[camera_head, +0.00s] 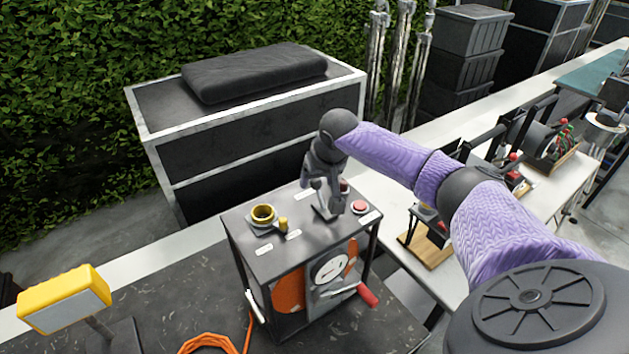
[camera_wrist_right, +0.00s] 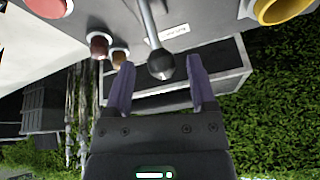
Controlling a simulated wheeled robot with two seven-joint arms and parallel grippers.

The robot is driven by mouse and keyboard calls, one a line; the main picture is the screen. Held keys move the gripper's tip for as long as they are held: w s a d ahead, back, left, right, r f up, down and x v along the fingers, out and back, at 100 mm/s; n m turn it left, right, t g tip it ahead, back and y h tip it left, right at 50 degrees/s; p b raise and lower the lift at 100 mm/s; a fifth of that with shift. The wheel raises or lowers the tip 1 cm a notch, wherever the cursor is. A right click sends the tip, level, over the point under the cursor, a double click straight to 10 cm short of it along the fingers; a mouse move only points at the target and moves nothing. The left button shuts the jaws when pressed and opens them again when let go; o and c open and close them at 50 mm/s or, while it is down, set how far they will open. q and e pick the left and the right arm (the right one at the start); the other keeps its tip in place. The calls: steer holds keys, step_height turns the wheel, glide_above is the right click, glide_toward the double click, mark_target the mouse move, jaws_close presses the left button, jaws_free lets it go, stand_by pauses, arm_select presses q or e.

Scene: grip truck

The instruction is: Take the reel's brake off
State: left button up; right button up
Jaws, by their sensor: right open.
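The reel is a dark box (camera_head: 258,232) with an orange drum (camera_head: 290,290) showing through its front and a red-handled crank (camera_head: 367,294). A metal lever with a dark ball knob (camera_wrist_right: 161,65) rises from its top. My right gripper (camera_head: 328,200) is over the top panel, and its fingers and wrist partly hide the lever in the head view. In the right wrist view the open gripper (camera_wrist_right: 161,84) has the knob between its fingertips, with a gap on both sides. My left gripper is not in view.
The box top also carries a yellow ring fitting (camera_head: 263,214) and a red button (camera_head: 360,206). A yellow lamp (camera_head: 65,298) stands at the lower left. A large case with a black cushion (camera_head: 255,72) is behind. A white bench (camera_head: 550,190) with gear is at right.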

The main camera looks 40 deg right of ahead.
steer(key=shift+x, duration=1.05)
jaws_close()
stand_by(0.6)
